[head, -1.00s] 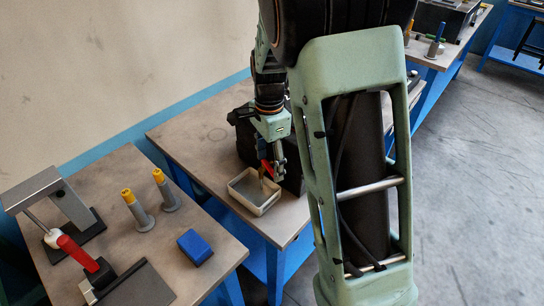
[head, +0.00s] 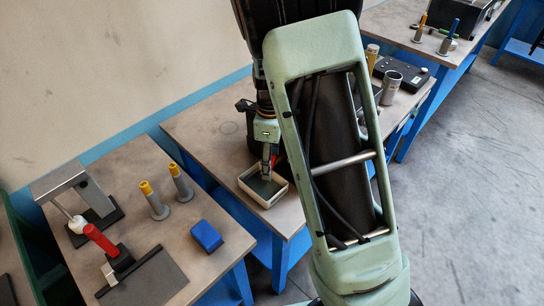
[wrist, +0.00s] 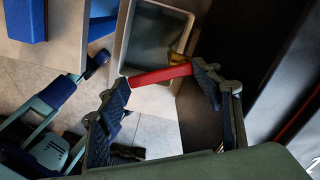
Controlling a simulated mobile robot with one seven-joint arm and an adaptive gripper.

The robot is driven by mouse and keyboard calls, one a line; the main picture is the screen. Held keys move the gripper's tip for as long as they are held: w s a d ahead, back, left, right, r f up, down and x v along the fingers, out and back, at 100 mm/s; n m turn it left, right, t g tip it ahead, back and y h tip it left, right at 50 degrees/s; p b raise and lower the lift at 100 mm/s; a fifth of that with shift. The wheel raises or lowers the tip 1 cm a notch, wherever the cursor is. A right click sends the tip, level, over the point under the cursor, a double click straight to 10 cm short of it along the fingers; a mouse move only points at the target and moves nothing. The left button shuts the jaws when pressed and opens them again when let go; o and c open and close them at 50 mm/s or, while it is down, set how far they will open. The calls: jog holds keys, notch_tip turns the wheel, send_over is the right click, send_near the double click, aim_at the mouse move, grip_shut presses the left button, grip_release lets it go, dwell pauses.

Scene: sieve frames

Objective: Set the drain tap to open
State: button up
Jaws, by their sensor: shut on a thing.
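The drain tap has a red lever handle (wrist: 160,76) and a brass body (wrist: 177,57) in the wrist view. My gripper (wrist: 163,88) is shut on the red handle, one finger at each end of it. The handle lies nearly level across that view, its right end at the brass body. In the head view a little red of the handle (head: 274,160) shows beside my gripper (head: 268,174), which points down over a pale-rimmed tray (head: 270,203). The tray also shows in the wrist view (wrist: 122,45). The brass part is hidden in the head view.
A dark box wall (wrist: 240,50) stands close on the right in the wrist view. A nearer bench carries a blue block (head: 207,236), two yellow-topped grey posts (head: 154,202) and a red-handled press (head: 100,239). My arm hides part of the tap bench.

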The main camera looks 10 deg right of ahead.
dwell(0.5)
jog(key=o, duration=1.7)
jog(key=shift+c, duration=0.2)
jog(key=shift+o, duration=0.3)
jog(key=shift+w+r, duration=0.1)
